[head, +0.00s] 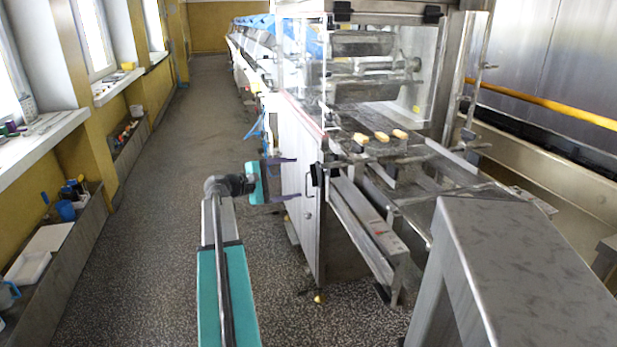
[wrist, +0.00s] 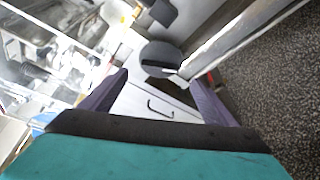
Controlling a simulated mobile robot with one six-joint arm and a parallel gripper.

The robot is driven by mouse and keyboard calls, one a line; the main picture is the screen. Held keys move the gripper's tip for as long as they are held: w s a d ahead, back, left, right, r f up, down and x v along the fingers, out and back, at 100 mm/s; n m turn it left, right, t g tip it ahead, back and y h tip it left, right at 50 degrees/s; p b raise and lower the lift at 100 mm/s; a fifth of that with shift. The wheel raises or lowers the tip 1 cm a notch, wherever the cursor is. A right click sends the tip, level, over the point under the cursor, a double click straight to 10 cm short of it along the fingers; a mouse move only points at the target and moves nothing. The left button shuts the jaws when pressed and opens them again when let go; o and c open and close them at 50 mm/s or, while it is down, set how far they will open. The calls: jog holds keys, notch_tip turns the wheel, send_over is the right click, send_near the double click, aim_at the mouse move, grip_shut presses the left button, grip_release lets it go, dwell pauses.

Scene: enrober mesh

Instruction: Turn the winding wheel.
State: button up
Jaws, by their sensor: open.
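My gripper (head: 295,178) is open in the head view, its two dark purple fingers pointing right at the white side panel of the machine. In the wrist view my gripper (wrist: 161,78) shows its fingers spread wide with nothing between them. A dark grey round disc (wrist: 157,56), which looks like the winding wheel, lies beyond the fingertips, between their lines. A slot-like mark and a small pale part show at its lower side. I see no contact with it. I cannot make out the wheel in the head view.
Several biscuits (head: 383,137) lie on the mesh belt. A grey metal housing (head: 530,260) stands at the front right. The speckled floor aisle (head: 170,140) is clear; window sills (head: 40,135) line the left.

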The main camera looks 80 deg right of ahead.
aim_at(321, 174)
jog(key=x, duration=0.7)
jog(key=shift+s+d, duration=0.1)
